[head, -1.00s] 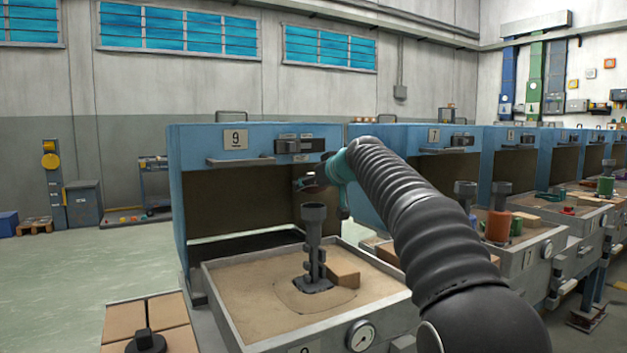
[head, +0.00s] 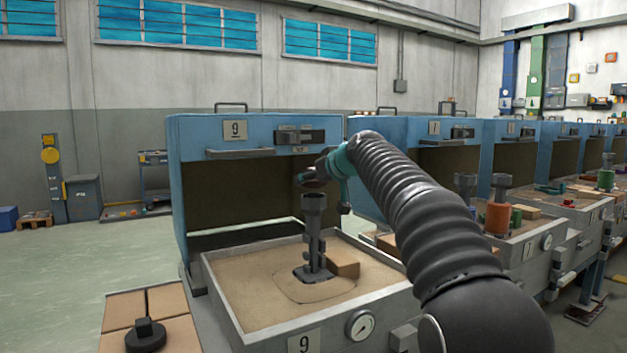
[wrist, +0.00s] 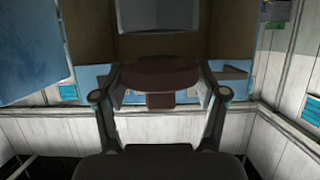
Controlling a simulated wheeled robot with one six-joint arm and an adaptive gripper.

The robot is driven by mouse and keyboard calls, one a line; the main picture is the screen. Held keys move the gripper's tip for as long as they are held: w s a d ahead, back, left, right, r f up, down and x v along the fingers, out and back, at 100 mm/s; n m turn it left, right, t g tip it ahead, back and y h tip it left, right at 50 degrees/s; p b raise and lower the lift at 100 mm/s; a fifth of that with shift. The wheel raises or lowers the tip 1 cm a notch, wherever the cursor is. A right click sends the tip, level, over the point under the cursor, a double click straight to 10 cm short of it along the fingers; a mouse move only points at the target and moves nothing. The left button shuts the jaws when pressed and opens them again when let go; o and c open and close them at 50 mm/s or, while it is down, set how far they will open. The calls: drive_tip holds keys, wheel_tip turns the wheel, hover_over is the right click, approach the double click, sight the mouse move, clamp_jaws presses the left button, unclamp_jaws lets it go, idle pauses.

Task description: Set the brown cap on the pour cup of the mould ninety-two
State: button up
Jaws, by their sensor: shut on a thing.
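My gripper (wrist: 160,95) is shut on the brown cap (wrist: 160,77), which sits level between the two fingers in the wrist view. In the head view the cap (head: 313,175) shows as a small dark reddish shape at the end of my arm, just above and apart from a grey pour cup (head: 314,200). The cup tops an upright mould stem (head: 315,240) set in a sand box (head: 240,285) marked 9. I see no number ninety-two; how well the cap lines up in depth is not clear.
A blue hood (head: 190,180) marked 9 stands behind and around the box. A tan block (head: 343,263) lies beside the stem. More hoods and sand boxes with an orange mould (head: 497,218) run off right. A black knobbed disc (head: 146,335) rests on tan blocks at lower left.

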drive_tip(key=o, duration=1.2)
drive_tip(key=v, duration=1.2)
